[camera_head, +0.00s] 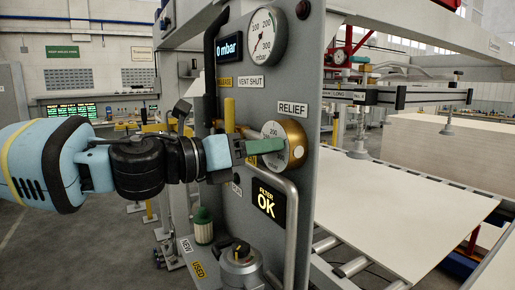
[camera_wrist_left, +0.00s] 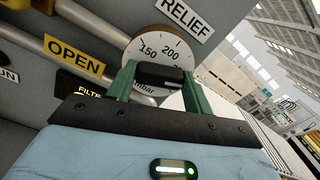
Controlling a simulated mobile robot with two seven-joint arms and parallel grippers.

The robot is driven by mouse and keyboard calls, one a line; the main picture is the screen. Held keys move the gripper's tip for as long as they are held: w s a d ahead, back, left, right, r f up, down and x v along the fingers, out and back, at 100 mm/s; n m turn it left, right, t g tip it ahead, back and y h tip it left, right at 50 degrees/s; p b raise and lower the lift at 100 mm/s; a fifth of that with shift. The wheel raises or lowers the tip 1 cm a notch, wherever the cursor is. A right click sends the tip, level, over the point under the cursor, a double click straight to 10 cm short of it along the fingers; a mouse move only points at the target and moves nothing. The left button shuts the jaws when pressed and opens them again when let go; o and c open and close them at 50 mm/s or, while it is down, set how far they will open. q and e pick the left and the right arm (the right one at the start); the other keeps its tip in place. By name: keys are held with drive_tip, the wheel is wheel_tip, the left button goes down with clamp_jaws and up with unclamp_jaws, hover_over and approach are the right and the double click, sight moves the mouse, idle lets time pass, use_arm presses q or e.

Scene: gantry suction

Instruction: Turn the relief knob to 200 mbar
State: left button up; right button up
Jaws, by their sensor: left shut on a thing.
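The relief knob (camera_head: 296,139) is a brass-rimmed round knob with a white numbered face, on the grey panel under the RELIEF label (camera_head: 292,108). The knob also shows in the left wrist view (camera_wrist_left: 150,42), where 150 and 200 are readable on its face. My left gripper (camera_head: 277,146) reaches it from the left, its green fingers at the face. In the left wrist view my left gripper (camera_wrist_left: 160,78) is shut on the knob's black grip bar (camera_wrist_left: 160,74), one finger on each side. The fingers hide part of the scale, and I cannot tell the exact setting. My right gripper is not in view.
A display (camera_head: 229,47) ends in "0 mbar"; its left part is hidden. A dial gauge (camera_head: 266,35) sits above. A grey pipe (camera_head: 291,225) and the FILTER OK display (camera_head: 268,202) lie below the knob. A conveyor with a pale board (camera_head: 390,210) is at right.

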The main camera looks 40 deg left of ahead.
use_arm(q)
drive_tip(key=shift+a+n, duration=0.15)
drive_tip(key=shift+n, duration=6.45)
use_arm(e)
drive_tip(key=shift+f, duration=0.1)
use_arm(q)
drive_tip(key=shift+n, duration=0.3)
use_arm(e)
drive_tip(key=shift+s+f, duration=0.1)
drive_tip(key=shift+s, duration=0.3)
use_arm(q)
drive_tip(key=o, duration=0.9)
drive_tip(key=shift+c, duration=0.2)
drive_tip(key=shift+o, duration=0.6)
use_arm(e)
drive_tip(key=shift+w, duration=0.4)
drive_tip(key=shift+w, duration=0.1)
